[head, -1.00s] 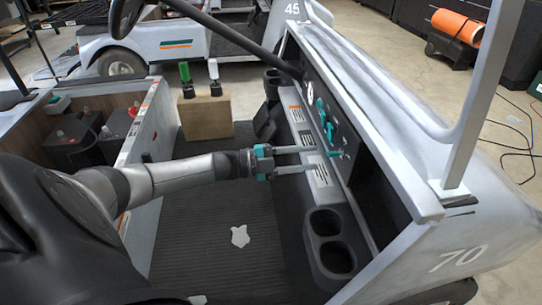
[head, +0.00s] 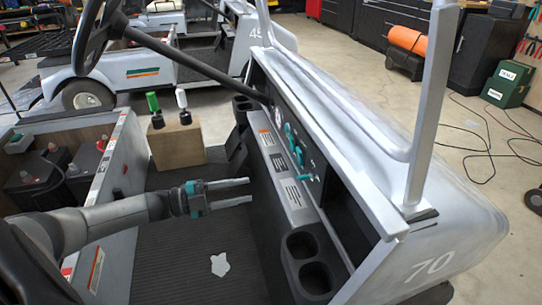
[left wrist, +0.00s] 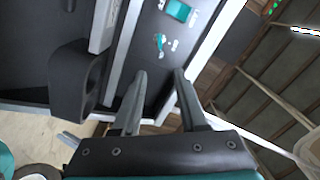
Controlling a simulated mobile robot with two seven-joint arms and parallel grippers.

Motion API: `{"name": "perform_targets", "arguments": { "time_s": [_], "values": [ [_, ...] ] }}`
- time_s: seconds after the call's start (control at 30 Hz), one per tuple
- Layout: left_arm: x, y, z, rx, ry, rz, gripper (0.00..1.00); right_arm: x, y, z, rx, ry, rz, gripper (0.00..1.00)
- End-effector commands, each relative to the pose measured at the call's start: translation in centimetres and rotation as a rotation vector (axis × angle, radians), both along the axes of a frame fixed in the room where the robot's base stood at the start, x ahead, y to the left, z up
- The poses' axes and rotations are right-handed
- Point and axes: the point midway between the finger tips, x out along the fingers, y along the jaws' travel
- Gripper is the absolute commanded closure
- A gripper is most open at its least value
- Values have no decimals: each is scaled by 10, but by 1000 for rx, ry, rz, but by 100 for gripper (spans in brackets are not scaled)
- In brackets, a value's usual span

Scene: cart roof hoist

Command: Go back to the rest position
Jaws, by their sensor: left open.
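My left gripper (head: 250,192) is open and empty in the head view. Its two fingers point right toward the dashboard of the cart marked 70, with a gap between the fingertips and the panel. The dashboard (head: 299,163) carries teal switches (head: 293,145) and a small teal key or lever (head: 307,178). In the left wrist view, the open fingers (left wrist: 158,85) frame the same panel, with a teal part (left wrist: 160,42) beyond them. My right gripper is not in view.
A cup holder (head: 308,262) sticks out below the dashboard. The steering wheel (head: 98,30) and its column cross above. Batteries (head: 40,180) sit in an open bay at left. The roof post (head: 428,110) rises at right.

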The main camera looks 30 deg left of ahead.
Motion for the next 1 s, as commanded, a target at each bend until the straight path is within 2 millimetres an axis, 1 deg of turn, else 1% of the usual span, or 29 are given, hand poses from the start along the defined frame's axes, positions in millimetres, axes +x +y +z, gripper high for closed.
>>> {"name": "perform_targets", "arguments": {
  "time_s": [0.2,0.27,0.33,0.37,0.47,0.5,0.57,0.6,0.67,0.7,0.77,0.8,0.87,0.9,0.97,1.0],
  "values": [
    [0,0,-1,-2,4,5,57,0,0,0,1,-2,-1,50],
    [1,0,-5,-8,17,23,57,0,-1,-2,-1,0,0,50],
    [3,2,-15,-19,51,69,57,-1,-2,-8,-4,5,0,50],
    [4,3,-22,-26,73,98,57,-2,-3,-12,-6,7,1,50],
    [4,9,-53,-55,171,224,57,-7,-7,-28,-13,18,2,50],
    [2,11,-69,-68,222,284,57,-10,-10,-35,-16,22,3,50],
    [-3,14,-94,-89,303,373,57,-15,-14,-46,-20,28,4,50],
    [-9,15,-111,-101,358,430,57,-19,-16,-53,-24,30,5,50],
    [-21,15,-137,-122,445,516,57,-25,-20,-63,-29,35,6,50],
    [-31,14,-155,-134,505,573,57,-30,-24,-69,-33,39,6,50],
    [-50,10,-181,-151,600,654,57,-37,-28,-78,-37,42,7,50],
    [-63,6,-198,-164,665,707,57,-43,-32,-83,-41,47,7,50],
    [-88,-2,-223,-178,765,784,57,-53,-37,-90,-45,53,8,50],
    [-105,-8,-238,-186,835,835,57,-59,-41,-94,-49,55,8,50],
    [-135,-21,-260,-198,943,907,57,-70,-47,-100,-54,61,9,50],
    [-156,-31,-274,-204,1014,954,57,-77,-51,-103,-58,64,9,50]
  ]
}}
